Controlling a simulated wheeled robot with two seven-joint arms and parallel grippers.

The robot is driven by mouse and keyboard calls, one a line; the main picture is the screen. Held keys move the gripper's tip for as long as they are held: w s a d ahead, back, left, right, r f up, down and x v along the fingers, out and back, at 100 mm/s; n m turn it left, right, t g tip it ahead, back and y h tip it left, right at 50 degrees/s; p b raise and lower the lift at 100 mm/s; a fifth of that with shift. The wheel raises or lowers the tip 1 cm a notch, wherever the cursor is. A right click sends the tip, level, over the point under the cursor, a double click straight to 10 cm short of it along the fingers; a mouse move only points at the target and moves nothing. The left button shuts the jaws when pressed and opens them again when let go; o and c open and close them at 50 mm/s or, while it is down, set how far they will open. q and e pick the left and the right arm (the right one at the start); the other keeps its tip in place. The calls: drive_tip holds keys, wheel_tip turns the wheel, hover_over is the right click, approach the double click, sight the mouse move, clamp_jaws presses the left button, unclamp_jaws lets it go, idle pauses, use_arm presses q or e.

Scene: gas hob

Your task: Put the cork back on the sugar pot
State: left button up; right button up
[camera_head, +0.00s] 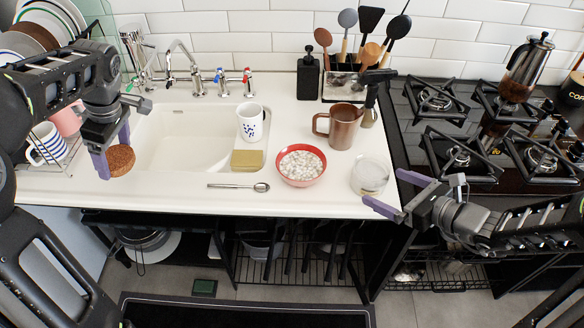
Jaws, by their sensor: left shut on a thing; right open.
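The cork (122,160) is a round brown piece in my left gripper (112,162), at the left of the head view. The gripper is shut on it and holds it near the left end of the sink, above the counter. The sugar pot seems to be the clear glass jar (369,175) with pale contents, upright near the counter's front right edge, with no cork on it. My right gripper (382,187) is open, its purple fingers pointing left at the jar's right side. Whether the fingers touch the jar I cannot tell.
A red bowl of white pieces (301,165), a brown mug (340,127) and a spoon (240,187) stand or lie left of the jar. A spotted cup (250,122) and sponge (247,160) are by the sink (185,135). The gas hob (450,130) is right.

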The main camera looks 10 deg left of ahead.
drive_tip(key=x, duration=0.5)
drive_tip(key=shift+f, duration=0.15)
drive_tip(key=shift+c, duration=0.2)
idle(0.4)
drive_tip(key=c, duration=1.8)
use_arm(q)
drive_tip(key=shift+r+p, duration=0.9)
use_arm(e)
wheel_tip(320, 180, up, 10)
drive_tip(key=shift+r, duration=0.1)
